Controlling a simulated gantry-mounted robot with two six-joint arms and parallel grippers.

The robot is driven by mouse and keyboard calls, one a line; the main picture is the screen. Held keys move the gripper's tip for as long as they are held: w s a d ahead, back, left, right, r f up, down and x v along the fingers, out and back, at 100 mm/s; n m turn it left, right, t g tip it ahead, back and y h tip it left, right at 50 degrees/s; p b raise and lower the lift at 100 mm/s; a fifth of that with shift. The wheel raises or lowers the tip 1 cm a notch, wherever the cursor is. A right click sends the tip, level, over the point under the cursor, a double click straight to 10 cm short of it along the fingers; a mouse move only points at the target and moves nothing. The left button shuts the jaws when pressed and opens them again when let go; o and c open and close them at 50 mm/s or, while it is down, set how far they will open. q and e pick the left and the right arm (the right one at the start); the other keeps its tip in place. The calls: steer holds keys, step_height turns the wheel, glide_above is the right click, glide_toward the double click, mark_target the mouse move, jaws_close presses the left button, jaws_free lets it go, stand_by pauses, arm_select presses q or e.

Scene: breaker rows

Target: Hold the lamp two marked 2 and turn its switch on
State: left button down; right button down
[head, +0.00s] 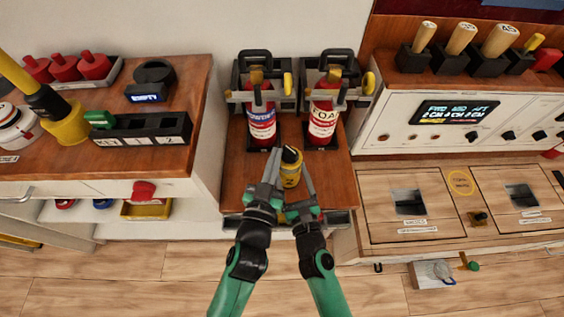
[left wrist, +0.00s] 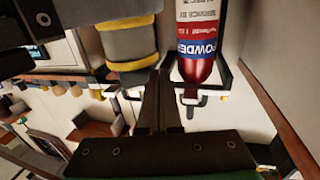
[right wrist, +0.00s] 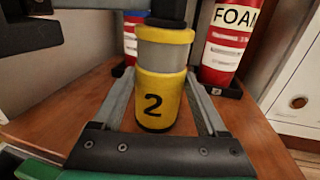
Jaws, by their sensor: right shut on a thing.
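Lamp two (head: 291,168) is a yellow and grey cylinder with a black top, standing out in front of the fire extinguishers. In the right wrist view the lamp (right wrist: 160,95) shows a black 2 facing me. My right gripper (right wrist: 160,85) has a finger on each side of its body and is shut on it. My left gripper (head: 276,152) is just left of the lamp, its fingers together and empty. In the left wrist view the lamp (left wrist: 128,45) is beside those fingers (left wrist: 161,75). I cannot make out the switch.
A blue-labelled extinguisher (head: 261,122) and a FOAM extinguisher (head: 323,118) stand close behind the lamp. A wooden bench (head: 190,110) with a black numbered rack (head: 140,130) is on the left. A panel with a display (head: 457,112) and lidded bins (head: 410,203) are on the right.

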arm_select(q)
steer(key=shift+w+a, duration=0.3)
steer(key=shift+w, duration=0.55)
stand_by(1.2)
